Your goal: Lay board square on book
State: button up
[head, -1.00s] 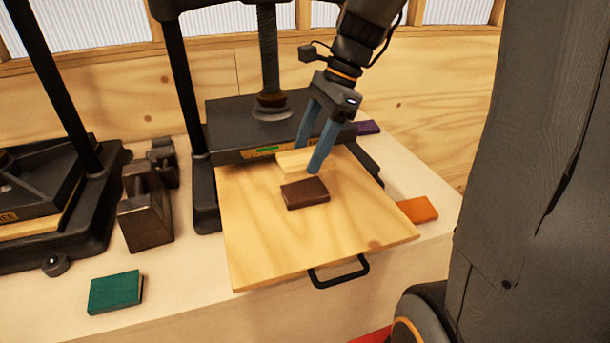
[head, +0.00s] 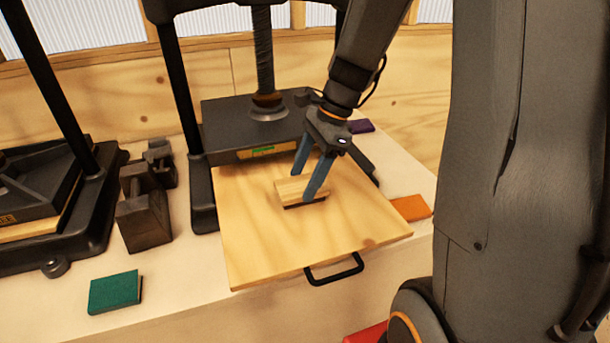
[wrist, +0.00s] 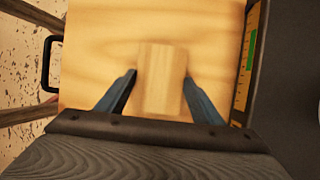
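My gripper (head: 301,187) is shut on a small pale wooden board (head: 287,190), one finger on each side of it. The board is over the dark brown book (head: 291,207), of which only a thin front strip shows below it. The board looks roughly in line with the book. I cannot tell whether it touches the book. In the wrist view the board (wrist: 162,90) lies between the two blue-grey fingertips and the book is hidden.
The book lies on a wide wooden sliding board (head: 350,230) with a black handle (head: 335,270), in front of a black press (head: 230,120). A green book (head: 114,292), an orange book (head: 410,208) and metal blocks (head: 143,215) stand around it.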

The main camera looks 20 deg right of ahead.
jog(key=o, duration=0.4)
jog(key=shift+r, duration=0.1)
jog(key=b+v, duration=0.1)
jog(key=v, duration=1.1)
jog(key=shift+b, duration=0.35)
